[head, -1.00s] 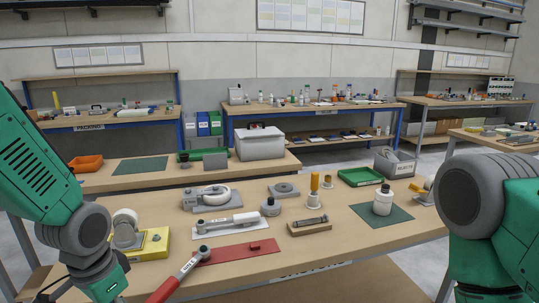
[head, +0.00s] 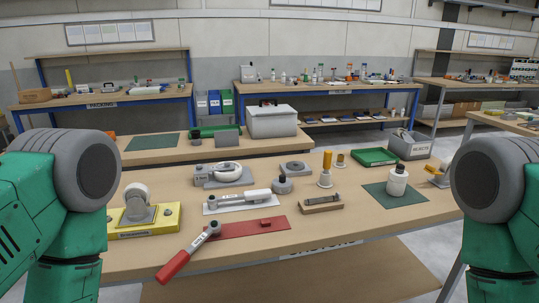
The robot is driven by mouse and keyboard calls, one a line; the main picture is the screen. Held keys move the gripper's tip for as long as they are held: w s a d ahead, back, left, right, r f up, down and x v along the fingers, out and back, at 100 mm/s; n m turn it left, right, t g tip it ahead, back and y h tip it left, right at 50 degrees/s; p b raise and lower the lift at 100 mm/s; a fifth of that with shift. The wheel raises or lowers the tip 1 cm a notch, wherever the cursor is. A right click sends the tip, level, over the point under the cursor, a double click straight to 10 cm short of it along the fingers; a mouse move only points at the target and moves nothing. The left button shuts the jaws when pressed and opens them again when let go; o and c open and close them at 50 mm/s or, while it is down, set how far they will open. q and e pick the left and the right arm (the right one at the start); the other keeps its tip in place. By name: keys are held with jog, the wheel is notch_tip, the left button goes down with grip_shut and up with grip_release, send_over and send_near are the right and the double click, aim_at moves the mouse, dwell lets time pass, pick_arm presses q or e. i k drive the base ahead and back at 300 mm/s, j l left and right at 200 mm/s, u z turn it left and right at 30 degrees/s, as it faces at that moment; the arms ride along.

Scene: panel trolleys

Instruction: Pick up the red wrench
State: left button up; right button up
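The red wrench (head: 175,263) has a thick red handle and a grey round head. It lies at a slant near the front edge of the near bench, with its head at the left end of a flat red mat (head: 240,227). The lower end of the handle reaches the bench's front edge and appears to stick out past it. My left and right arms show at the two sides as green and grey links. Both grippers are out of view, and neither arm covers the wrench.
A yellow block with a caster (head: 165,218) stands left of the wrench. Behind are a white plate with a grey-white tool (head: 240,200), a wooden block (head: 321,204), and a white bottle (head: 397,183) on a green mat. The bench front right of the red mat is clear.

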aim_at(214, 229)
jog(key=i+l, duration=0.1)
jog(key=i+l+u, duration=0.15)
jog(key=i+u, duration=0.25)
jog(key=i+l+u, duration=0.15)
jog(key=u, duration=0.3)
jog(key=l, duration=0.1)
